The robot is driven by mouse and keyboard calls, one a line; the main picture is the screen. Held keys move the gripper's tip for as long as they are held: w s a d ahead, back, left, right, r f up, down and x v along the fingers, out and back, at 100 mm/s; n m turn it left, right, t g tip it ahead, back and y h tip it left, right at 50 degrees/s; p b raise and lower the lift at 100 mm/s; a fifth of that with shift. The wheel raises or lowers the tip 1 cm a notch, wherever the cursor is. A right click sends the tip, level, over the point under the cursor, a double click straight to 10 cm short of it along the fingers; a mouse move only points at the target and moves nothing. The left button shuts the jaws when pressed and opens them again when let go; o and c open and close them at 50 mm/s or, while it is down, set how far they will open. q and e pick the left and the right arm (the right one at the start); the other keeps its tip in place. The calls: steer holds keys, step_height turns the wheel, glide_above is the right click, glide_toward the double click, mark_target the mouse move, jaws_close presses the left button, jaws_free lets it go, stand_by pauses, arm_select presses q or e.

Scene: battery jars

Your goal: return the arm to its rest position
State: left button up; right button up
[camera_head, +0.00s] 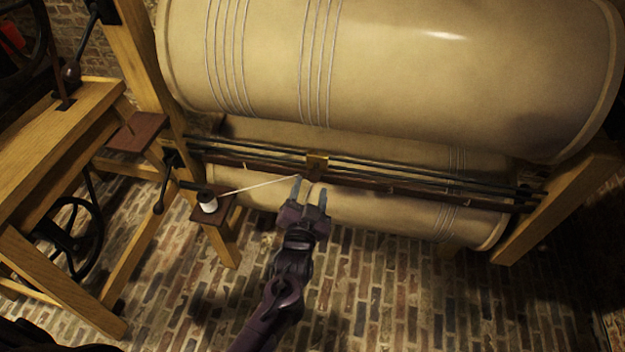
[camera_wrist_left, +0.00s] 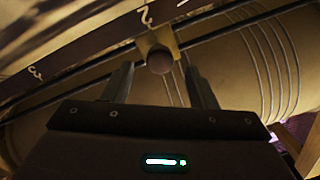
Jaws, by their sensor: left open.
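My left gripper (camera_head: 311,190) reaches up from the bottom of the head view, its two fingers apart, just below a small brass block (camera_head: 317,162) on the dark rails. My right gripper is not in view.
A large tan drum (camera_head: 400,60) hangs above the rails (camera_head: 420,177), with another tan cylinder (camera_head: 370,205) below. A wooden bench (camera_head: 50,150) stands left. Brick floor (camera_head: 400,300) is clear at lower right.

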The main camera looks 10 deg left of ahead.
arm_select(q)
steer(key=shift+s, duration=1.25)
steer(key=s+a+f+g, duration=0.1)
steer(key=s+f+g, duration=0.3)
steer(key=f, duration=0.6)
steer(key=s+a+f+g+h, duration=0.15)
steer(key=s+f, duration=0.35)
steer(key=f, duration=0.5)
steer(key=s+a+f+g, duration=0.1)
steer(key=s+f+g, duration=0.3)
steer(key=f, duration=0.6)
steer(key=s+a+f+n+g, duration=0.1)
steer(key=s+a+f+g, duration=0.1)
steer(key=s+f, duration=0.3)
steer(key=s+a+f+n+g, duration=0.1)
steer(key=s+a+f+g, duration=0.2)
steer(key=s, duration=1.1)
steer(key=s+a+f+g+y, duration=0.1)
steer(key=s+a+f, duration=0.4)
steer(key=s, duration=0.5)
step_height(320, 180, down, 2)
steer(key=shift+f+n+g, duration=0.1)
steer(key=shift+n+g, duration=0.3)
steer(key=shift+g, duration=0.35)
steer(key=shift+d, duration=0.1)
